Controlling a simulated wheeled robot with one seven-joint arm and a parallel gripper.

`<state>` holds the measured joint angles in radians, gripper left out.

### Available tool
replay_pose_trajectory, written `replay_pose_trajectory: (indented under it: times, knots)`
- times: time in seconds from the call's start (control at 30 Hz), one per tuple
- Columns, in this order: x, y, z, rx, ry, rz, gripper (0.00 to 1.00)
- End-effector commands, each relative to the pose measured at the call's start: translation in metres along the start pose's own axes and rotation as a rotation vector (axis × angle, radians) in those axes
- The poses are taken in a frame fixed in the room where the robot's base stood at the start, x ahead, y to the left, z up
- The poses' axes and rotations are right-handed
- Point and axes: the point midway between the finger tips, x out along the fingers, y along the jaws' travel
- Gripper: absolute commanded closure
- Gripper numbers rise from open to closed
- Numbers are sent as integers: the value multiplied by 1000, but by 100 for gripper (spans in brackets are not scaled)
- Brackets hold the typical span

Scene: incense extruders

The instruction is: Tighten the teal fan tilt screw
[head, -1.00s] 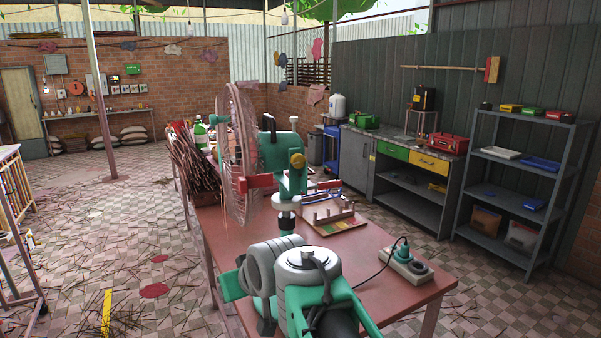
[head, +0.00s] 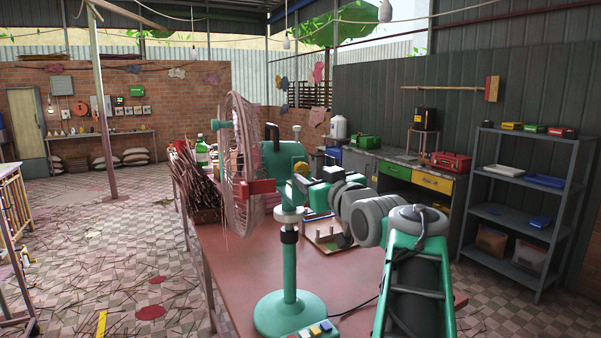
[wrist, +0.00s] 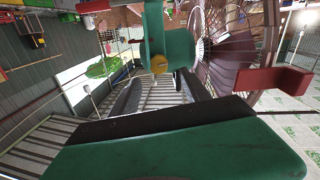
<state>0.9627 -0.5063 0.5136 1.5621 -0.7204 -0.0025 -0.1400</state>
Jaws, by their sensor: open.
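The teal fan (head: 275,160) stands on the red table, its round wire guard (head: 238,165) facing left. A yellow knob (head: 301,165), apparently the tilt screw, sits on the side of its teal neck. In the wrist view the yellow knob (wrist: 159,64) is near the middle, on the teal housing. My gripper (head: 303,184) is open and reaches in from the right, close to the knob. In the wrist view its dark fingers (wrist: 165,87) point toward the knob, which looks apart from them. Exact fingertip clearance cannot be told.
The fan's pole and round base (head: 290,313) stand on the table (head: 240,262). A red block (head: 262,187) sits beside the guard. Behind are a pegged board (head: 326,238) and a bundle of sticks (head: 192,180).

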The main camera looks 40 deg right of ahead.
Motion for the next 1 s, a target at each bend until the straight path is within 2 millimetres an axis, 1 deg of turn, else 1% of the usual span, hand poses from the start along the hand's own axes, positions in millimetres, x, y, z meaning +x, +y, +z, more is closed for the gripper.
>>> replay_pose_trajectory:
  times: [0.07, 0.3, 0.4, 0.53, 0.73, 1.0]
  knots:
    - [9, 1, -2, 3, -2, 0, 45]
    - [55, 3, -2, 3, -6, 3, 45]
    - [68, 4, -1, 3, -5, 5, 45]
    - [74, 3, 1, 2, -3, 5, 45]
    - [75, 2, 1, 2, -4, 4, 46]
    - [74, 2, 2, 2, -4, 4, 68]
